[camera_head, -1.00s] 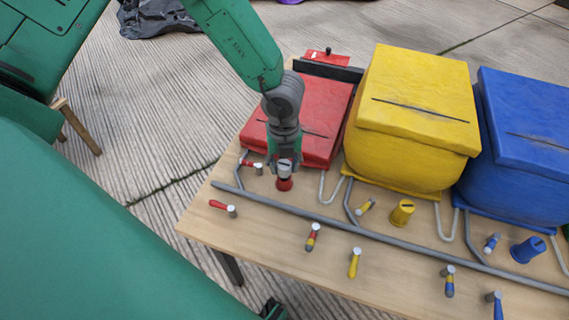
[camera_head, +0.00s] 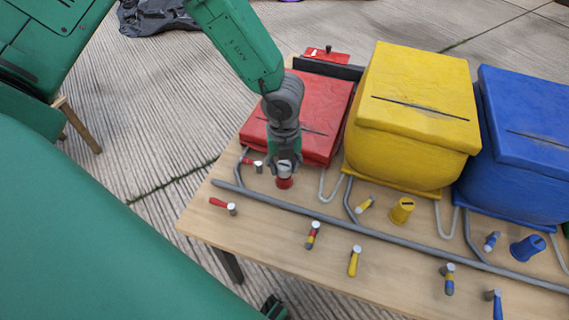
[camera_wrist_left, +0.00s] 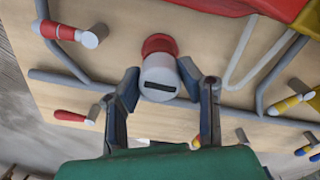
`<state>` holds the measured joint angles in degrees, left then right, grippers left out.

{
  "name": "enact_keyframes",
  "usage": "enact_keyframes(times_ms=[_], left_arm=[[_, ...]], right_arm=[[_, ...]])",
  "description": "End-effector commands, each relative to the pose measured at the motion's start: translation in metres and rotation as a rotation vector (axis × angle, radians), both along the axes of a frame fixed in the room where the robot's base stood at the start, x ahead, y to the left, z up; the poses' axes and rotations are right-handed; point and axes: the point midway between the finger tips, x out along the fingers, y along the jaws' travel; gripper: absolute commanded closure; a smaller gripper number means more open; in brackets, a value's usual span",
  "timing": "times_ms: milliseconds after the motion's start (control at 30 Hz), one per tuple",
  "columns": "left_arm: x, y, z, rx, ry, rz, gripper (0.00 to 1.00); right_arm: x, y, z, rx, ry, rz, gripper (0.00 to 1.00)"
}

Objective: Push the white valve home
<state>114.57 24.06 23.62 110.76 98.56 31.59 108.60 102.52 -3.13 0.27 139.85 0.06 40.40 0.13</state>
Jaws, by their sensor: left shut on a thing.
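The white valve (camera_wrist_left: 160,79) is a short pale cylinder with a dark slot in its end face and a red base (camera_wrist_left: 158,44). In the head view the valve (camera_head: 284,170) stands on the wooden table in front of the red box (camera_head: 312,115). My left gripper (camera_head: 284,163) comes down over it from behind. In the wrist view the fingers of the left gripper (camera_wrist_left: 161,84) are on either side of the pale part and shut on it. The fingers hide part of its sides in the head view. My right gripper is not in view.
Yellow (camera_head: 425,105) and blue (camera_head: 530,140) boxes stand to the right. A grey pipe (camera_head: 390,233) runs along the wooden table (camera_head: 290,270). Several small coloured handles stick up around it. A yellow knob (camera_head: 402,211) and a blue knob (camera_head: 527,249) stand farther right.

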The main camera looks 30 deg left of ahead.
Motion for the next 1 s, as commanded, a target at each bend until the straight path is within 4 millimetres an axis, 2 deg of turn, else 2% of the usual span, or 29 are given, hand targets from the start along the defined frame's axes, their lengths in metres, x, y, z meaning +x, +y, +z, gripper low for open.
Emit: enact_keyframes(times_ms=[333, 667, 700, 767, 1000], left_arm=[[0.000, 0.000, -0.001, 0.000, 0.000, -0.001, 0.92], [0.000, 0.000, -0.009, 0.000, 0.000, -0.001, 0.92], [0.000, 0.000, -0.010, 0.000, -0.001, -0.001, 0.65], [0.000, 0.000, -0.009, 0.000, -0.001, -0.001, 0.44], [0.000, 0.000, -0.009, -0.001, -0.001, -0.001, 0.44]], right_arm=[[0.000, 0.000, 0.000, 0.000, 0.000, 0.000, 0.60], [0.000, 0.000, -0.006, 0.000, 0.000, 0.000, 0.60], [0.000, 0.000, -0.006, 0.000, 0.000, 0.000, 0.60], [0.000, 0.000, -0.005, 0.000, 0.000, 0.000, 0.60], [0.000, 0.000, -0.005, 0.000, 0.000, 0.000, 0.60]])
